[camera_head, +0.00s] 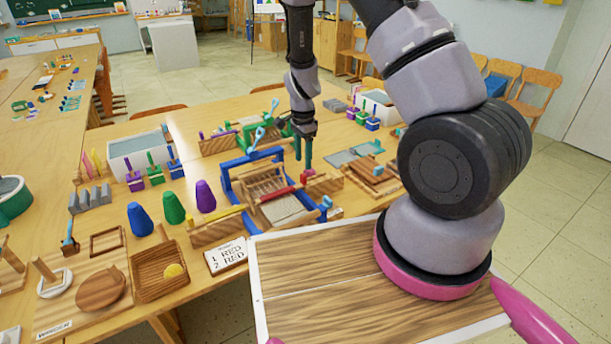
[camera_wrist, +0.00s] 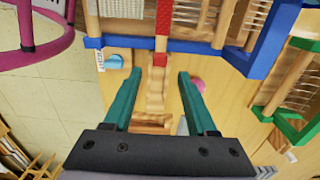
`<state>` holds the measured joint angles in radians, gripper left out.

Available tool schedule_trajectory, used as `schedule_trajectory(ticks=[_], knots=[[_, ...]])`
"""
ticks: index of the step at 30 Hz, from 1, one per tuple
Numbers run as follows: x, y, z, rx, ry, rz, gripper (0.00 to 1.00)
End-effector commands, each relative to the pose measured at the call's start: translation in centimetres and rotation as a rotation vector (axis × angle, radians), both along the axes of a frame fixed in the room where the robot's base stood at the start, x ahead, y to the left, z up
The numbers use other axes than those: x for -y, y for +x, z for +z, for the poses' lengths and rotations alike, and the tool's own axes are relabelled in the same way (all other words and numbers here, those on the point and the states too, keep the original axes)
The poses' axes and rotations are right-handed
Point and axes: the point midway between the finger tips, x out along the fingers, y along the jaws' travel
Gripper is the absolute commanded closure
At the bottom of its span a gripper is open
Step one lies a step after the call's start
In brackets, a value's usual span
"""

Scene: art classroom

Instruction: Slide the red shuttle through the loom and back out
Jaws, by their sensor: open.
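The loom has a blue frame (camera_head: 229,186) and stands upright on the table, with pale threads in it. A blue bar of it (camera_wrist: 200,47) crosses the wrist view. The red shuttle (camera_head: 281,193) lies across the loom. In the wrist view the red shuttle (camera_wrist: 162,28) runs down past the blue bar, its near end just outside. My gripper (camera_head: 303,165) is above the table at the loom's right side. In the wrist view my gripper (camera_wrist: 159,80) is open, its teal fingers either side of a stepped wooden piece (camera_wrist: 155,92). The shuttle's end is beyond the fingertips, not held.
A card reading "1 RED 2 RED" (camera_head: 226,255) lies in front of the loom. A wooden holder with a yellow bar (camera_head: 216,228) is left of it. A second, green loom (camera_wrist: 290,125) is close by at right in the wrist view. Blue, green and purple cones (camera_head: 173,207) stand left.

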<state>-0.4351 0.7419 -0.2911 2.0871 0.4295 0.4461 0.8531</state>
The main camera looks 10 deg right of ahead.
Motion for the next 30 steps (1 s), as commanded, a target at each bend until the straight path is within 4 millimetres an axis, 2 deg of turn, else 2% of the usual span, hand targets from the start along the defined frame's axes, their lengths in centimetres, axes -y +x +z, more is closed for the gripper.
schedule_trajectory(ticks=[3, 9, 15, 23, 26, 27, 28, 30], knots=[[0.1, -0.1, -2.6, -0.003, -0.001, -0.001, 0.43], [0.1, -0.1, -5.6, -0.002, -0.001, 0.000, 0.43], [0.0, 0.0, -6.9, 0.000, 0.000, 0.001, 0.43], [0.0, 0.0, -7.0, 0.001, 0.000, 0.001, 0.43], [0.0, 0.0, -7.0, 0.001, 0.000, 0.001, 0.77], [0.0, 0.0, -7.0, 0.001, 0.000, 0.001, 0.92], [0.0, 0.0, -7.0, 0.001, 0.000, 0.001, 1.00], [0.0, 0.0, -7.0, 0.001, 0.000, 0.001, 1.00]])
